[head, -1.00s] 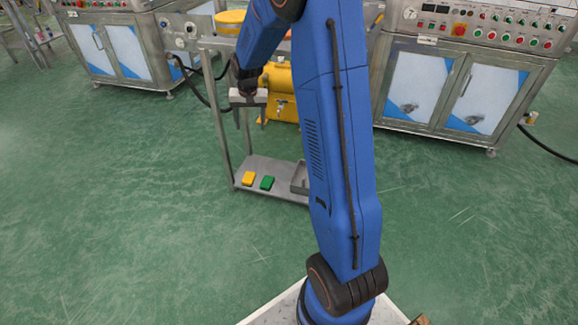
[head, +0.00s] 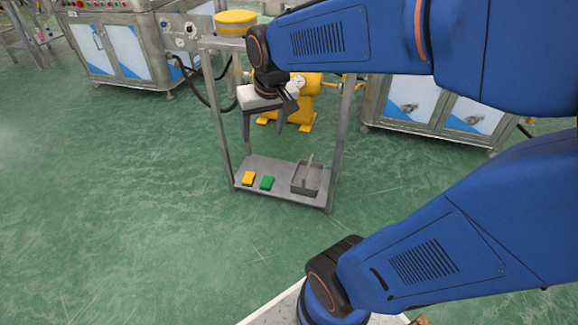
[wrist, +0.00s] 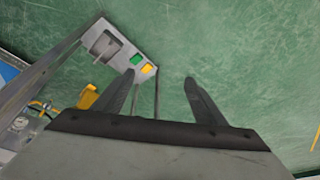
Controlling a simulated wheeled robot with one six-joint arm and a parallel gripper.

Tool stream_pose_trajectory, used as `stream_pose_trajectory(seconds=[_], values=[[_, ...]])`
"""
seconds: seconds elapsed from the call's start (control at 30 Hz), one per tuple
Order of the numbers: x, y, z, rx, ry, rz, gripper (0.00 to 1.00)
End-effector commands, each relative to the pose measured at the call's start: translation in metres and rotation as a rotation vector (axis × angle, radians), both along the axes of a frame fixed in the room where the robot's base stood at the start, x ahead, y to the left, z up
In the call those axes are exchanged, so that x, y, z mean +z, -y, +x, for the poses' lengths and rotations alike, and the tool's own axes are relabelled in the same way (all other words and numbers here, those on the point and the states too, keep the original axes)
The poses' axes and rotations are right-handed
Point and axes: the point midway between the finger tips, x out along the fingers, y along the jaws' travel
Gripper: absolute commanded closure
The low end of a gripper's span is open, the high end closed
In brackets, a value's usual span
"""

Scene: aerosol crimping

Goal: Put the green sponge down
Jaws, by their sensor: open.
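The green sponge (head: 267,183) lies on the low grey shelf (head: 285,197) of a metal stand, between the yellow sponge (head: 248,179) and a grey tray. It also shows in the wrist view (wrist: 135,60), beside the yellow sponge (wrist: 147,68). My gripper (head: 263,143) is open and empty, high above the shelf and well apart from the sponges. In the wrist view my two fingers (wrist: 160,80) are spread wide with nothing between them but a stand leg and floor behind.
A grey tray (head: 308,177) with a divider or handle stands on the right of the shelf. The stand's upright posts (head: 342,140) flank the space above it. A round yellow-topped thing (head: 236,18) sits on its upper level. Green floor (head: 120,190) on the left is clear.

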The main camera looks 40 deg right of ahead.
Motion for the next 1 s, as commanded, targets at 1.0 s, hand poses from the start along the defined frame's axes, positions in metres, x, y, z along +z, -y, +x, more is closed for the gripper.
stream_pose_trajectory(seconds=[1.0], values=[[-0.007, -0.023, -0.149, 0.186, 0.087, -0.051, 0.35]])
